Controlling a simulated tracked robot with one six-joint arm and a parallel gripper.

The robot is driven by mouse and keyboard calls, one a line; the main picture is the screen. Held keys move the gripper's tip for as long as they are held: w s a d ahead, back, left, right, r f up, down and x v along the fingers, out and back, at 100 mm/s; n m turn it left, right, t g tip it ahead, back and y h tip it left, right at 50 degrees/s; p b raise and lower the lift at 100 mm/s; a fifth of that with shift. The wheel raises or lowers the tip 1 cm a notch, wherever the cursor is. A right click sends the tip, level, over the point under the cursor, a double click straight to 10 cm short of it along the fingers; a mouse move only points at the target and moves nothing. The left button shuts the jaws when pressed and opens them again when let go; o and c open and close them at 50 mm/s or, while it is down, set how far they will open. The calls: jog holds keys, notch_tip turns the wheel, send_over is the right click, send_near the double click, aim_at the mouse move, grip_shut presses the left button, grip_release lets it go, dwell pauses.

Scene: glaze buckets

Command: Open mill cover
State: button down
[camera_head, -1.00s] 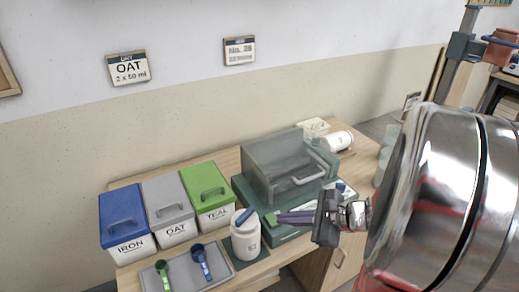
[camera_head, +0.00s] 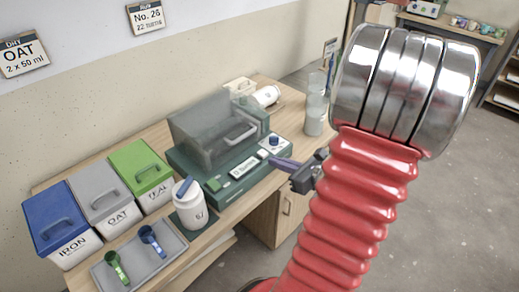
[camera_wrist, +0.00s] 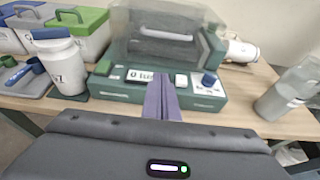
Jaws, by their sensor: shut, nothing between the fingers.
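The mill has a green base (camera_head: 190,162) and a grey see-through cover (camera_head: 205,125) with a light bar handle (camera_head: 240,134). The cover sits down over the base. In the wrist view the cover (camera_wrist: 135,25) and its handle (camera_wrist: 166,34) are ahead of my gripper. My gripper (camera_head: 273,162) has its purple fingers shut and empty, at the front right of the base, below the cover handle. In the wrist view the fingers (camera_wrist: 162,80) point at the front panel and hide part of its display (camera_wrist: 140,75). I cannot tell whether they touch the base.
A blue knob (camera_head: 273,140) and green button (camera_head: 212,185) are on the base. A white jar (camera_head: 190,207), a tray (camera_head: 135,265) with two scoops and blue, grey and green lidded bins (camera_head: 140,168) stand left. A clear container (camera_head: 314,115) stands right, at the table's edge.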

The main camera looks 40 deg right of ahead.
jog(key=shift+w+a+f, duration=0.1)
jog(key=shift+w+f, duration=0.1)
jog(key=shift+w, duration=1.6)
jog(key=shift+w+f, duration=0.15)
jog(key=shift+w, duration=1.65)
jog(key=shift+w+a+f, duration=0.1)
jog(key=shift+w+f, duration=0.1)
jog(key=shift+w, duration=1.6)
jog(key=shift+w+r, duration=0.35)
jog(key=shift+r, duration=0.2)
jog(key=shift+d, duration=0.25)
jog(key=shift+a, duration=0.15)
jog(key=shift+r, duration=0.15)
